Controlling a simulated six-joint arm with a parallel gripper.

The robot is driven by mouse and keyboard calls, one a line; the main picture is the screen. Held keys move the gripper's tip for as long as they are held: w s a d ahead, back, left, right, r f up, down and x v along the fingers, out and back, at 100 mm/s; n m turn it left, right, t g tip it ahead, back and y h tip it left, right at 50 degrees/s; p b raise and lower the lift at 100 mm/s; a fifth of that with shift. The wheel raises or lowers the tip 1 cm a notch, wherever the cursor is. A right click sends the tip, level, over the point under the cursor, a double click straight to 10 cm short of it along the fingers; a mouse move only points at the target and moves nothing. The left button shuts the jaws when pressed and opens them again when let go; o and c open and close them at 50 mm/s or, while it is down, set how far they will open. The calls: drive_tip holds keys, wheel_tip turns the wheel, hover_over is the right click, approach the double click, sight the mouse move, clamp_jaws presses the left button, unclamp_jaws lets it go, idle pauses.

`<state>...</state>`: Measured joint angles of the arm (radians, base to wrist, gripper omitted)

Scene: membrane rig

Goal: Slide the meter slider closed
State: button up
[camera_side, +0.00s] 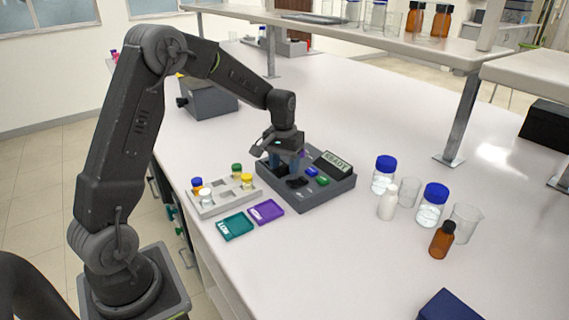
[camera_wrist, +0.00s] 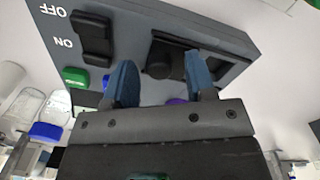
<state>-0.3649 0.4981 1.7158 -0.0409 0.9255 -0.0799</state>
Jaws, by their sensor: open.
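The meter (camera_side: 325,195) is a dark grey box on the bench with a screen (camera_side: 337,161) reading READY. My gripper (camera_side: 289,172) is over its left part in the side view, hiding much of the panel there. In the wrist view, my gripper (camera_wrist: 161,80) is open, its two blue fingers apart. A black knob, apparently the slider (camera_wrist: 163,58), shows between the fingers, in a dark recess of the meter (camera_wrist: 215,25). Whether a finger touches it I cannot tell. A black rocker switch (camera_wrist: 92,38) marked OFF and ON is left of it.
A grey rack (camera_side: 222,199) with several capped vials stands left of the meter. Bottles and beakers, including a brown bottle (camera_side: 442,240), stand to the right. The bench behind the meter is mostly clear.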

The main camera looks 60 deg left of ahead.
clamp_jaws()
idle(0.5)
